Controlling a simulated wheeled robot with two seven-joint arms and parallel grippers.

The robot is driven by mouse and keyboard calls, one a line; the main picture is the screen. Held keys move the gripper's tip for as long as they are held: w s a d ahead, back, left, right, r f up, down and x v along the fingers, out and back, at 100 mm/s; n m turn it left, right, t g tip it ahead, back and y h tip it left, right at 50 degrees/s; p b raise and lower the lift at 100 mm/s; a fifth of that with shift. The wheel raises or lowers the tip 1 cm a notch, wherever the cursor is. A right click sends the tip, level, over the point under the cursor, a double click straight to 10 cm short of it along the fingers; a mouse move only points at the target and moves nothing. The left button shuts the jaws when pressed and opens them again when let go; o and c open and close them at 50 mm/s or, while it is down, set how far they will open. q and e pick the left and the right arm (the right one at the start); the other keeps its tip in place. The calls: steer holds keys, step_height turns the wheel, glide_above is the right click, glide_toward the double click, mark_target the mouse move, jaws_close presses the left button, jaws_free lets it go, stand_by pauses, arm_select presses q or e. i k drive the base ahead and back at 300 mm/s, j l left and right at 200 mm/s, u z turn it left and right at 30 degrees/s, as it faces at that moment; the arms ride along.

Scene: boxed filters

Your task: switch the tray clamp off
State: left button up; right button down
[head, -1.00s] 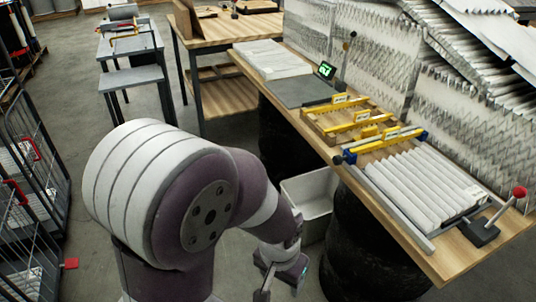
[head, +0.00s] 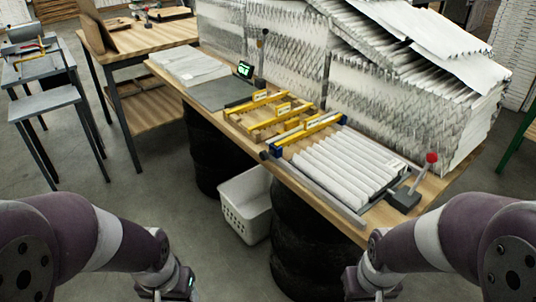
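The tray clamp has a lever with a red knob (head: 432,157) on a dark base (head: 403,199), at the right front end of the wooden workbench. The lever stands up, tilted to the right. Beside it, a grey-railed tray (head: 325,198) holds a white pleated filter (head: 345,163). A blue and yellow bar (head: 308,131) crosses the tray's left end. My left gripper (head: 176,290) is low at the bottom edge, away from the bench. My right gripper (head: 372,290) is at the bottom edge, below the bench front and the clamp. The fingers of both are cut off or unclear.
Yellow-barred wooden frames (head: 268,115), a grey mat (head: 220,94) and a small lit display (head: 244,69) lie further left on the bench. Tall stacks of pleated filters (head: 375,95) fill its back. A white bin (head: 246,204) stands on the floor below the front edge.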

mark_target(431, 157)
steer(key=i+l, duration=0.1)
steer(key=l, duration=0.35)
steer(key=i+l, duration=0.15)
steer(key=l, duration=0.25)
steer(key=i+l, duration=0.1)
steer(key=l, duration=0.35)
steer(key=i+l, duration=0.15)
steer(key=l, duration=0.3)
